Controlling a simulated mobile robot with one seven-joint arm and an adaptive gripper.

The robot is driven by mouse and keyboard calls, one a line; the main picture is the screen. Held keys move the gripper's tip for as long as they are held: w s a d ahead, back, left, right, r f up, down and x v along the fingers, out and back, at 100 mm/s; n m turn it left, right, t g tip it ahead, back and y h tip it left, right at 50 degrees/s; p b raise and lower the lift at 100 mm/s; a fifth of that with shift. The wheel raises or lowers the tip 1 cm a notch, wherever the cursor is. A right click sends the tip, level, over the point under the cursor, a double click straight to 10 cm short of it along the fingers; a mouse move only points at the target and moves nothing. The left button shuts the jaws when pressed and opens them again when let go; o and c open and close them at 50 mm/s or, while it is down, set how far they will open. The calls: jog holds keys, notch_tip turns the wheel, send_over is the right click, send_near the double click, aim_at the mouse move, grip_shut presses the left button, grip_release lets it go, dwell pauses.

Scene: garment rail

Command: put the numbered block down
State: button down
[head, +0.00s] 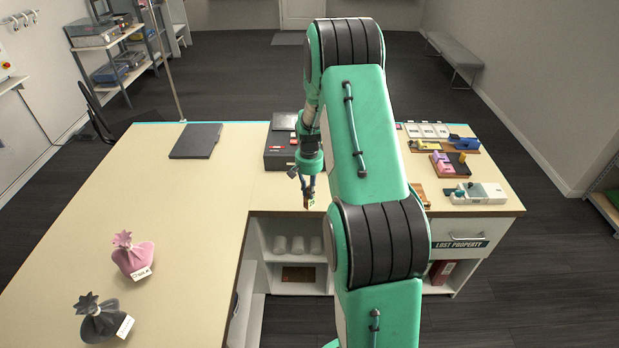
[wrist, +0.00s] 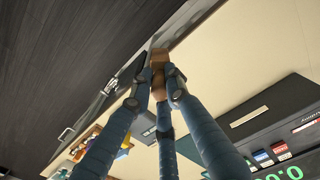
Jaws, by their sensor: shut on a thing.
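My gripper (head: 308,188) hangs below the green wrist, near the front edge of the counter in the head view. Its blue fingers are shut on a small brown wooden block (wrist: 159,56), which shows between the fingertips in the wrist view (wrist: 158,72). The block's number cannot be read. It appears to be held in the air beside the counter edge. The pale counter top (head: 200,215) lies around and below it. Part of the counter is hidden behind my arm in the head view.
A dark box with a screen (head: 279,152) stands behind my gripper. A black folder (head: 196,141) lies to its left. Small trays and a white device (head: 478,194) crowd the right counter. The left counter's middle is clear.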

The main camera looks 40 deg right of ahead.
jog(key=w+d+f+p, duration=0.1)
jog(key=w+d, duration=0.5)
jog(key=w, duration=0.3)
jog(key=shift+w+d, duration=0.3)
jog(key=shift+w, duration=0.1)
jog(key=shift+f, duration=0.1)
jog(key=shift+f+p, duration=0.5)
jog(key=shift+f, duration=1.2)
jog(key=shift+f, duration=0.15)
jog(key=c, duration=1.7)
grip_release()
jog(key=shift+o, duration=0.2)
notch_tip(320, 180, up, 12)
jog(key=b, duration=0.1)
